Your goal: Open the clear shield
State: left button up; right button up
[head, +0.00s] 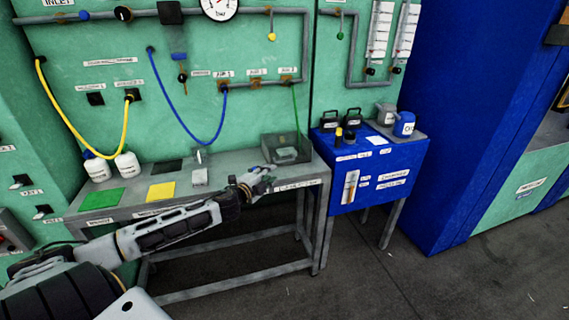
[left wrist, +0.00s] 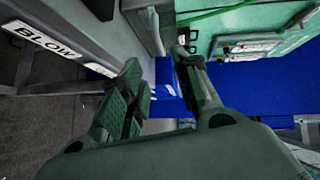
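The clear shield (head: 287,147) is a smoky see-through box at the right end of the grey bench (head: 226,194). It looks lowered over the blow-off spot, and what lies inside is hard to make out. My left gripper (head: 263,176) is at the bench's front edge, just in front and to the left of the shield, with no clear contact. In the left wrist view its two fingers (left wrist: 163,85) stand apart with a gap and nothing between them. My right gripper is in neither view.
Green (head: 102,198) and yellow (head: 161,191) mats and white bottles (head: 127,165) are on the bench's left part. A green hose (head: 296,112) hangs down to the shield. The floor in front is clear.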

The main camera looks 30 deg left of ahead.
pick_arm(q)
jog(key=shift+w, duration=0.75)
send_near(287, 149)
jog(key=shift+w+d+f+b, duration=0.1)
jog(key=shift+w+d+f, duration=0.1)
jog(key=shift+w+f, duration=0.4)
jog(key=shift+w+d+f+b, duration=0.1)
jog(key=shift+w+d+f, duration=0.15)
jog(key=shift+f, duration=0.55)
jog(key=shift+w+d+f+b, duration=0.15)
jog(key=shift+w+f, duration=0.3)
jog(key=shift+f, duration=0.3)
jog(key=shift+w+a+f, duration=0.1)
jog(key=shift+w+f, duration=0.05)
jog(key=shift+w, duration=1.1)
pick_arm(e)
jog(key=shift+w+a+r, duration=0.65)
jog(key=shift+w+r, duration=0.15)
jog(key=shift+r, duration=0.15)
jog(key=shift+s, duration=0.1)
pick_arm(q)
jog(key=c, duration=0.6)
grip_shut()
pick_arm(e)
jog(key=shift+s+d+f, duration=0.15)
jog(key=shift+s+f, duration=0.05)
